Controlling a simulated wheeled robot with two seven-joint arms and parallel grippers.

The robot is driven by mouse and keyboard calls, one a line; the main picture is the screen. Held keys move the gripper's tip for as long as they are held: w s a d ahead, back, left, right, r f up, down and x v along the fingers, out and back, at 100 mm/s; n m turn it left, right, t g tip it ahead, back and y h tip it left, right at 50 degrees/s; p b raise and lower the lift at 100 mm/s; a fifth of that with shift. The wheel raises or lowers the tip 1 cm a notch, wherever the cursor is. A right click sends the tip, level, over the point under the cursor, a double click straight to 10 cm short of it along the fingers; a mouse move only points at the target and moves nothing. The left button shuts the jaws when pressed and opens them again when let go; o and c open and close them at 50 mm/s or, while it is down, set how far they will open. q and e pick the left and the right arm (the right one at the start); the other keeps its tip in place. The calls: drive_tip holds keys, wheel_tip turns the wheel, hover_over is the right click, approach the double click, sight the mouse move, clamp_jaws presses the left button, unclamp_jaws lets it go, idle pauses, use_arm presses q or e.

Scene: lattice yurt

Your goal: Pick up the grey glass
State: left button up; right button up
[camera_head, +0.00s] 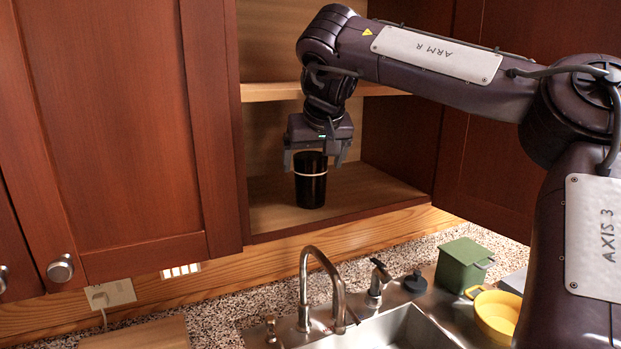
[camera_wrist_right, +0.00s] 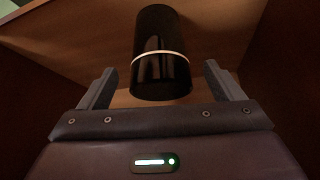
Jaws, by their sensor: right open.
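A dark, nearly black cylindrical glass (camera_head: 311,188) with a thin pale band stands upright on the lower shelf of the open cabinet. No plainly grey glass shows; this is the only glass in view. My right gripper (camera_head: 313,166) points down over it from above, open, with one finger on each side of its upper part. In the right wrist view the glass (camera_wrist_right: 161,60) lies between the two open fingers (camera_wrist_right: 163,84), with a gap on both sides. My left gripper is not in view.
The cabinet's middle shelf (camera_head: 270,92) is just above, behind my right arm. Cabinet doors (camera_head: 120,130) flank the opening. Below are a faucet (camera_head: 306,285), a sink (camera_head: 400,328), a soap pump (camera_head: 378,280), a green container (camera_head: 462,262) and a yellow bowl (camera_head: 497,314).

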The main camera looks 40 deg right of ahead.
drive_tip(key=p+x, duration=0.1)
drive_tip(key=x, duration=0.2)
drive_tip(key=shift+w+d+f, duration=0.2)
drive_tip(key=shift+s+a+r, duration=0.15)
drive_tip(key=c, duration=1.1)
